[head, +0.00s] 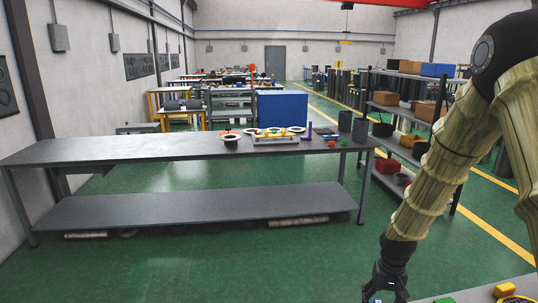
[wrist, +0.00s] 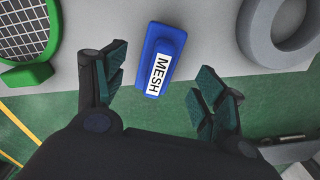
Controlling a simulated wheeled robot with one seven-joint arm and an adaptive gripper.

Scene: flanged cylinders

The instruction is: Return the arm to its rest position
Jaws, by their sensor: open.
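My gripper (head: 384,285) hangs low at the right of the head view, at the end of my downward-reaching arm. In the wrist view my gripper (wrist: 163,72) is open, with its two dark green-padded fingers spread apart. A blue block with a white MESH label (wrist: 160,58) shows between and beyond the fingers, near the edge of a grey surface. No contact between the fingers and the block shows, and I cannot tell the height between them.
In the wrist view a green-rimmed mesh piece (wrist: 36,75) lies left and a grey ring (wrist: 283,30) right. The head view shows a long grey table (head: 130,149) with parts, a shelf rack (head: 409,107) behind my arm, and open green floor.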

